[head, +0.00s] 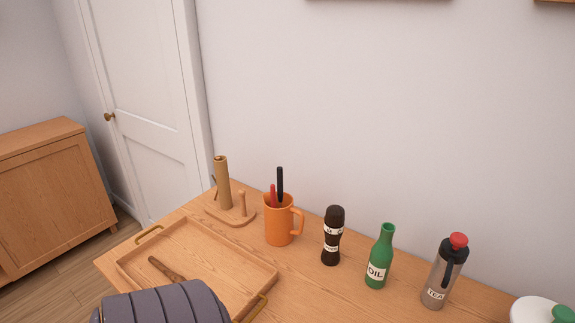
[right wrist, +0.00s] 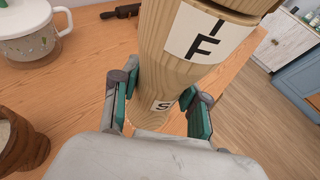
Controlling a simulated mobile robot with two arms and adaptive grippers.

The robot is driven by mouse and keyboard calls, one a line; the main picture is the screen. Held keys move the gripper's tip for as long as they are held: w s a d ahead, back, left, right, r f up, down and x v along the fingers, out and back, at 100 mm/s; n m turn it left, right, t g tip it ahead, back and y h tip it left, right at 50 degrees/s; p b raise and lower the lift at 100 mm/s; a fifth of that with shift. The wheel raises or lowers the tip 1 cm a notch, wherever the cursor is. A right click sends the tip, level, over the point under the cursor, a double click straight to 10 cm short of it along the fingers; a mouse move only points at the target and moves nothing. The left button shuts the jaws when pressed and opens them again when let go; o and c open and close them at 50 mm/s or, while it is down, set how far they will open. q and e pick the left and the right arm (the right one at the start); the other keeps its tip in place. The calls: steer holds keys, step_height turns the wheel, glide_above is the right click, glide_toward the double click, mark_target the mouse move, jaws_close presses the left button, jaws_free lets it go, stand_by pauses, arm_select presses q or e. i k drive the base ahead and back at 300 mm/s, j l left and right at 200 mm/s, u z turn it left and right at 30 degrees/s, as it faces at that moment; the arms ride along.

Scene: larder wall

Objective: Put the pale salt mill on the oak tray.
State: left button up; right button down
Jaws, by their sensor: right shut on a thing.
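The pale salt mill (right wrist: 165,60), light turned wood with white labels, one reading "S", is between the fingers of my right gripper (right wrist: 160,90) in the right wrist view. The gripper is shut on it. The mill's top is cut off by the frame, and I cannot tell if its base touches the table. The oak tray (head: 201,234) with brass handles lies at the left of the table in the head view, with a dark wooden utensil (head: 165,269) in it. Neither gripper shows in the head view.
Behind and right stand a paper-roll holder (head: 223,185), orange mug (head: 278,222), dark mill (head: 332,238), green oil bottle (head: 380,258) and tea flask (head: 440,275). A white pot (right wrist: 28,30) and brown wooden vessel (right wrist: 20,142) are near.

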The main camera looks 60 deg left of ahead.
mark_target(246, 280)
steer(key=l+u, duration=0.15)
steer(key=u, duration=2.95)
steer(key=l, duration=0.1)
